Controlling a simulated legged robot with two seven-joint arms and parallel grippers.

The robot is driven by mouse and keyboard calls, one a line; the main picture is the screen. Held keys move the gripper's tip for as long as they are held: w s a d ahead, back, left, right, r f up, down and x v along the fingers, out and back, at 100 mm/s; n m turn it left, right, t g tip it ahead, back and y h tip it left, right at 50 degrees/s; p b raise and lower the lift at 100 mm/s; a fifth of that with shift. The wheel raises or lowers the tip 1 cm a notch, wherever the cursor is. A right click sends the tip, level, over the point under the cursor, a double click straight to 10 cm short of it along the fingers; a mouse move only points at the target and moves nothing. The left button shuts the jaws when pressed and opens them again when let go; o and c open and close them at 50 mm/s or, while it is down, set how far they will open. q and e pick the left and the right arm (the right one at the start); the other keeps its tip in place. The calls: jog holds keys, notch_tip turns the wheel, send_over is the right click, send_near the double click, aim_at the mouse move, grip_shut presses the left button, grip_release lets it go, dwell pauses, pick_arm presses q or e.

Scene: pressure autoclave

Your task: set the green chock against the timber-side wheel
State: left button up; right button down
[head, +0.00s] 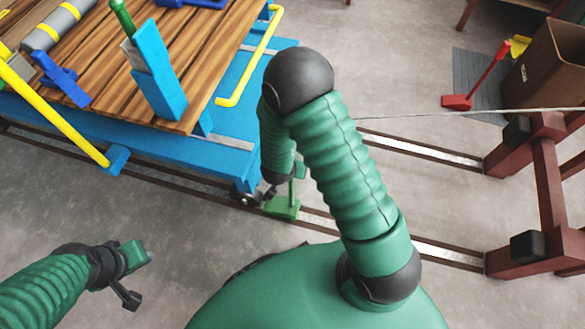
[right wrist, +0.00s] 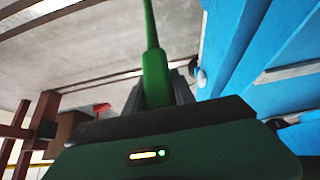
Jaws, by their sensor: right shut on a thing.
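The green chock (head: 284,208) sits by the near rail, just right of a dark wheel (head: 244,196) at the blue cart's near right corner. A small gap seems to show between them, but my arm partly hides this spot. My right gripper (head: 284,182) is shut on the chock's upright handle. In the right wrist view the green handle (right wrist: 154,75) rises between the jaws, and the chock's base cannot be made out. My left gripper (head: 143,275) is open and empty above the floor at lower left.
The blue cart (head: 185,150) carries timber planks (head: 215,70), with yellow rails along its sides. A red chock (head: 457,102) stands on a grey mat beside a cardboard box (head: 550,70). A dark red frame with black buffers (head: 527,246) stands at the rails' right end. Floor at lower left is clear.

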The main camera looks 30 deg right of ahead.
notch_tip(320, 180, down, 3)
jog(key=shift+r+b, duration=0.1)
jog(key=shift+b, duration=0.85)
jog(key=c, duration=1)
grip_release()
jog(key=shift+c, duration=0.2)
